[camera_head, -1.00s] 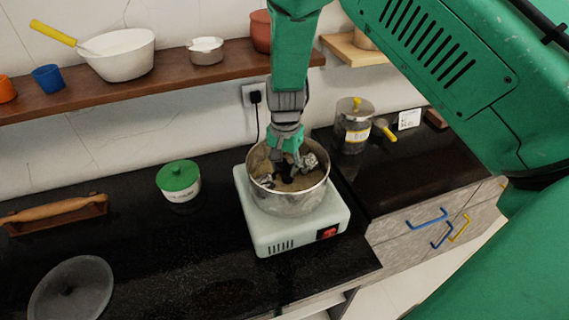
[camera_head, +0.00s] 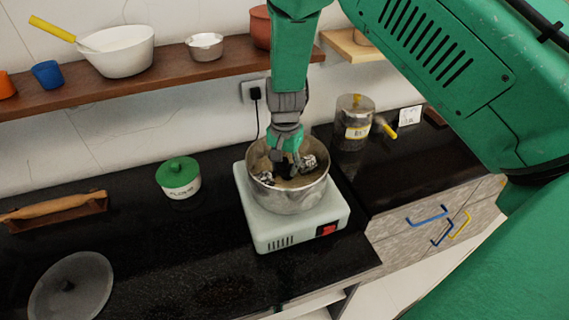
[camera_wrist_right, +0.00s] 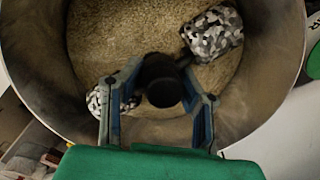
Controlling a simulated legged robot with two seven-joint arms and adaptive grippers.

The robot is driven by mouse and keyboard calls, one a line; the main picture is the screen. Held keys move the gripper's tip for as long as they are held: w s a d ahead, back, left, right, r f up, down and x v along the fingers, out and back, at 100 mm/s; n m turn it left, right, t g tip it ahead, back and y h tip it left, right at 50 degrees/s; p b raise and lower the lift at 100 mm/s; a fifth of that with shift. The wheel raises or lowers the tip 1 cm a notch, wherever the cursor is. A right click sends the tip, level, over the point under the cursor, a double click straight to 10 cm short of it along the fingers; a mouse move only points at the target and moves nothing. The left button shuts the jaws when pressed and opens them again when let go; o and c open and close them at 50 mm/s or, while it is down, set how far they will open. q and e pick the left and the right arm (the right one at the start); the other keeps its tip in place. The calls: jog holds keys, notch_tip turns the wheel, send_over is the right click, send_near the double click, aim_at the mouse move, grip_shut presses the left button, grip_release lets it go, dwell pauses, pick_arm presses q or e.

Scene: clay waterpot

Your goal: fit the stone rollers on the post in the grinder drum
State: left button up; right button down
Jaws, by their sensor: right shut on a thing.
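The grinder drum (camera_head: 295,199) is a steel pot on a pale base, with a tan, grainy layer inside. My right gripper (camera_head: 287,170) reaches down into it from above. In the right wrist view my right gripper (camera_wrist_right: 158,98) is shut on the black hub of the stone rollers (camera_wrist_right: 161,82). One mottled grey-and-white roller (camera_wrist_right: 213,34) lies to the upper right of the hub, the other to the lower left, partly behind a finger. The rollers also show inside the drum in the head view (camera_head: 308,163). The post is hidden under the hub. My left gripper is not in view.
The grinder base (camera_head: 285,236) has a red switch in front. A green-lidded pot (camera_head: 180,181) stands to its left, with a grey round lid (camera_head: 71,290) nearer. A steel jar (camera_head: 354,127) stands to the right. A wooden shelf (camera_head: 185,76) runs behind.

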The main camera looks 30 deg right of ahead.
jog(key=shift+s+a+f, duration=0.1)
jog(key=shift+s+f, duration=0.35)
jog(key=shift+f, duration=0.15)
dwell(0.7)
jog(key=c, duration=1.4)
grip_release()
jog(key=o, duration=0.4)
jog(key=shift+w+f, duration=0.1)
jog(key=shift+c, duration=0.2)
jog(key=shift+w+d, duration=0.2)
jog(key=shift+d, duration=0.05)
jog(key=o, duration=0.6)
jog(key=shift+s, duration=0.1)
jog(key=shift+c, duration=0.2)
jog(key=shift+a, duration=0.1)
